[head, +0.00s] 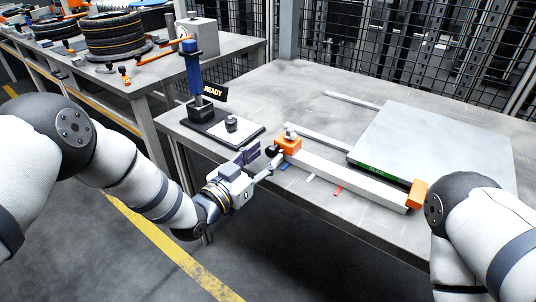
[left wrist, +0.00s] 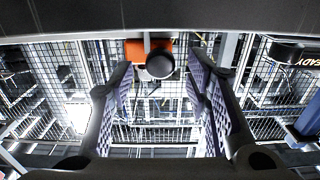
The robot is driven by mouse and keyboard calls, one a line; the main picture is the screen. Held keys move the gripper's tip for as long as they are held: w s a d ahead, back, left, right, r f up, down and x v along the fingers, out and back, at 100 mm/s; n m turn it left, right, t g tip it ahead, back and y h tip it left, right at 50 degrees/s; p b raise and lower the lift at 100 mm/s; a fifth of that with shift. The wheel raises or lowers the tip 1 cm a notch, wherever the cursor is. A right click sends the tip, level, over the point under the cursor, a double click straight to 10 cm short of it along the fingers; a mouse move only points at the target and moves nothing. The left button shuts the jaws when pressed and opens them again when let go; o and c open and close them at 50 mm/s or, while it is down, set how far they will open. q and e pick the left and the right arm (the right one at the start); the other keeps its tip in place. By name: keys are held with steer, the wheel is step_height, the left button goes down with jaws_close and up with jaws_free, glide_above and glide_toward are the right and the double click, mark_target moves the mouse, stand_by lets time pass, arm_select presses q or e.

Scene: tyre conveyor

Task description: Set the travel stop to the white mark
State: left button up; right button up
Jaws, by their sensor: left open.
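The travel stop (head: 287,145) is an orange block with a silver top piece and a dark round knob (head: 271,151). It sits at the left end of a pale rail. On the table edge below are a blue mark (head: 284,166), the white mark (head: 311,178) and a red mark (head: 337,191). The stop stands near the blue mark, left of the white one. My left gripper (head: 261,162) is open and empty, just short of the knob. In the left wrist view the orange stop (left wrist: 135,52) and knob (left wrist: 160,66) show between the open fingers (left wrist: 163,85). My right gripper is hidden.
An orange end block (head: 417,194) closes the rail's right end, near my right arm. A blue-handled device with a READY sign (head: 213,91) stands at left. Tyres (head: 113,33) are on the far bench.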

arm_select(q)
steer(key=shift+x, duration=1.05)
jaws_close()
